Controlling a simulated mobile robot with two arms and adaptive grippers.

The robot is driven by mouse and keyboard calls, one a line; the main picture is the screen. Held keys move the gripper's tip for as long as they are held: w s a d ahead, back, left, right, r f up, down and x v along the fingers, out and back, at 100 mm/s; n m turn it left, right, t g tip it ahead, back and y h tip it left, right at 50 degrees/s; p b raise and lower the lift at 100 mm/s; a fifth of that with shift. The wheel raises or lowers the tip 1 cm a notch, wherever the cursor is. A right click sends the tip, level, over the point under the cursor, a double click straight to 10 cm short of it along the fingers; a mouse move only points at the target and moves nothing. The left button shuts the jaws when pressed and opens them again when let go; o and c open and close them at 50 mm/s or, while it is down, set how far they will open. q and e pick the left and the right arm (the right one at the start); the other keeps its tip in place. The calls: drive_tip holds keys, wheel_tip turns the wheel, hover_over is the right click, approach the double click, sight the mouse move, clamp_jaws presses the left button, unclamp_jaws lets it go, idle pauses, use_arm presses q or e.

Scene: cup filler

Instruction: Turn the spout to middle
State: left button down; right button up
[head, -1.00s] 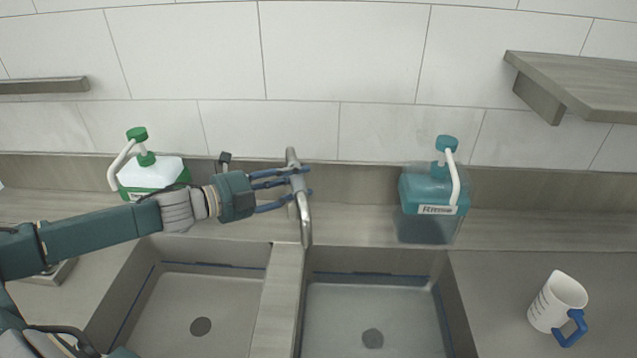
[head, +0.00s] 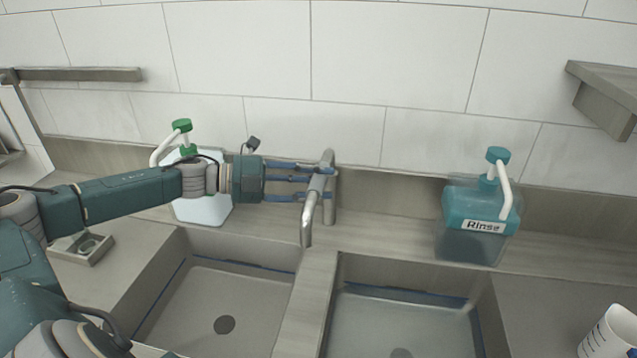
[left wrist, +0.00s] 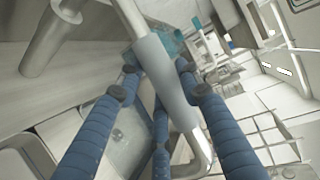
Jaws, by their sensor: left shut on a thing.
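The grey metal spout (head: 312,205) belongs to the faucet on the ledge behind the two sinks. Its tip hangs over the back end of the divider (head: 315,290), near the left basin's edge. My left gripper (head: 318,182) comes in from the left, with its blue fingers around the upper part of the spout. The left wrist view shows the spout (left wrist: 163,75) running between the blue fingers, which are shut on it. My right gripper is in neither current view.
The left basin (head: 215,300) and right basin (head: 390,330) lie in front. A teal Rinse bottle (head: 475,225) stands right of the faucet, and a green-capped bottle (head: 205,208) stands behind my left arm. A white cup (head: 608,335) is at the lower right.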

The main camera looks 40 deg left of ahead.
use_arm(q)
drive_tip(key=c, duration=1.1)
unclamp_jaws()
drive_tip(key=shift+s+a, duration=0.35)
drive_tip(key=v, duration=1.1)
drive_tip(key=shift+a+r, duration=0.1)
drive_tip(key=shift+r, duration=0.05)
